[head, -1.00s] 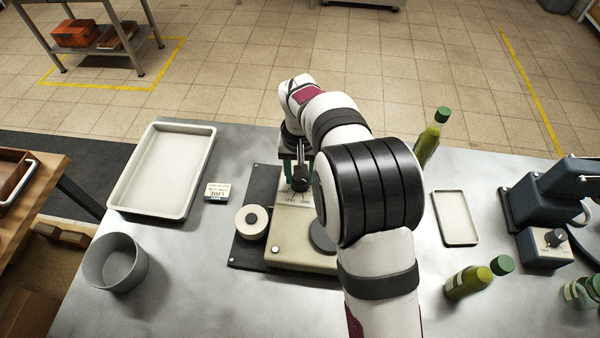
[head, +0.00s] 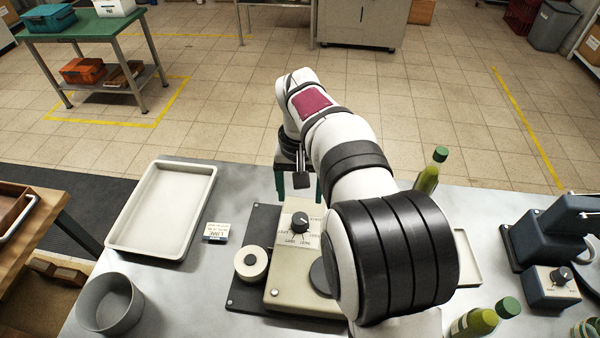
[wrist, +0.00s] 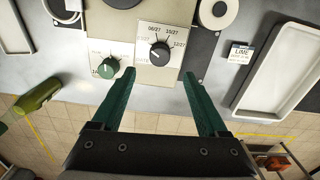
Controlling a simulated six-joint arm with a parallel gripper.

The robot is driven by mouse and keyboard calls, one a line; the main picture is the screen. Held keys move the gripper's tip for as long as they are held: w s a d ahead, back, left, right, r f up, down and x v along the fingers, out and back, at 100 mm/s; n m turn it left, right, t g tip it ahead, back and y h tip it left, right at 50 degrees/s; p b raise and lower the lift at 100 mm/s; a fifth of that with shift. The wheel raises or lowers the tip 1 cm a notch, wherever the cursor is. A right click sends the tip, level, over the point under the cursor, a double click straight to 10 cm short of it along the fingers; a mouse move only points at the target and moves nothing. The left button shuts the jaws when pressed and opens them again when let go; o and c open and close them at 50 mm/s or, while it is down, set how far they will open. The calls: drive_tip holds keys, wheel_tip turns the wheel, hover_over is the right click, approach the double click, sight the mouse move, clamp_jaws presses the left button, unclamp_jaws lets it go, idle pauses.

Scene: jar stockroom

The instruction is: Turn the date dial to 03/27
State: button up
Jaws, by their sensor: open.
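The date dial (head: 300,222) is a black knob on a pale labelled plate of the beige machine (head: 290,290). The dial also shows in the wrist view (wrist: 159,50), with 06/27, 10/27 and 12/27 readable around it; other labels are too small to read. Its white mark points to the upper left there, and I cannot tell which label it meets. My gripper (head: 298,192) is open and empty, with green fingers, apart from the dial and on its far side. In the wrist view, the gripper's (wrist: 159,78) fingertips lie either side of the dial plate's lower edge.
A white roll (head: 252,263), a LIME label block (head: 216,232), a tray (head: 208,180) and a grey bowl (head: 108,302) stand to the left. Green bottles (head: 431,172) and a blue machine (head: 550,285) stand right. My arm hides part of the bench.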

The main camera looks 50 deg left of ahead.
wheel_tip(320, 180, up, 7)
idle(0.4)
drive_tip(key=w+d+r+m, duration=0.2)
drive_tip(key=d+m, duration=0.2)
drive_tip(key=d, duration=1)
drive_tip(key=w+d+r+m, duration=0.2)
drive_tip(key=d+m, duration=0.2)
drive_tip(key=d, duration=1)
drive_tip(key=s+d+f+m+y, duration=0.1)
drive_tip(key=s+d+f+m, duration=0.2)
drive_tip(key=s+d, duration=0.3)
drive_tip(key=s+d+f+m, duration=0.3)
drive_tip(key=s+d+m, duration=0.1)
drive_tip(key=s+d, duration=0.2)
drive_tip(key=shift+s+d+f+y, duration=0.2)
drive_tip(key=shift+s+f+y, duration=0.2)
